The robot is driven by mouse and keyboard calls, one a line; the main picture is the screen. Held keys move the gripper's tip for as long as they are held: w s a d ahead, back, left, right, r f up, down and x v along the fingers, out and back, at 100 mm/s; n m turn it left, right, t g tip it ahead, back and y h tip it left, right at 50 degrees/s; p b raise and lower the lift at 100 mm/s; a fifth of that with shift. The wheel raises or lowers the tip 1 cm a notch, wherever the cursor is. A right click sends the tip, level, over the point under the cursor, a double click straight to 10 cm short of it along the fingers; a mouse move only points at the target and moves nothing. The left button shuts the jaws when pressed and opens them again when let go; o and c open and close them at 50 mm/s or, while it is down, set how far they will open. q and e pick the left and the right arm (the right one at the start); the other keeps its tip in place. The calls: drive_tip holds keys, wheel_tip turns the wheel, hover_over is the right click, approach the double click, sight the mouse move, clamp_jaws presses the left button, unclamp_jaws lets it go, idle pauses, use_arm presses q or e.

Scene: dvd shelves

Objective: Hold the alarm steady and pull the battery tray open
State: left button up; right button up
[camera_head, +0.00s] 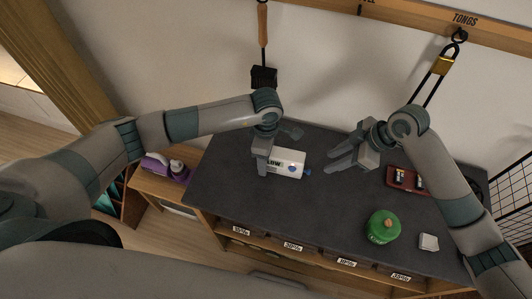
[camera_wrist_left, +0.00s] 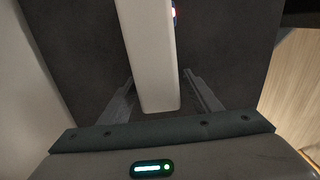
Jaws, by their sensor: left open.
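The alarm (camera_head: 289,161) is a white box with dark lettering, lying on the dark worktop in the head view. A small blue part (camera_head: 307,171) shows at its right end; I cannot tell if this is the battery tray. My left gripper (camera_head: 262,166) is at the alarm's left end. In the left wrist view the white alarm (camera_wrist_left: 150,55) lies between the two spread fingers of that gripper (camera_wrist_left: 158,98), with a gap on each side. My right gripper (camera_head: 333,160) is open and empty, right of the alarm and apart from it.
A red tray (camera_head: 393,183) with small items stands right on the worktop (camera_head: 235,195). A green round container (camera_head: 383,228) and a small white object (camera_head: 428,241) are near the front right. A brush (camera_head: 264,75) and tongs (camera_head: 435,75) hang on the wall.

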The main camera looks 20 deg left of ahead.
use_arm(q)
drive_tip(key=shift+c, duration=0.6)
drive_tip(key=c, duration=1.2)
use_arm(e)
drive_tip(key=shift+o, duration=0.2)
drive_tip(key=shift+d, duration=0.1)
drive_tip(key=d+y, duration=0.3)
drive_tip(key=d, duration=0.1)
drive_tip(key=shift+w+d, duration=0.15)
drive_tip(key=shift+d, duration=0.1)
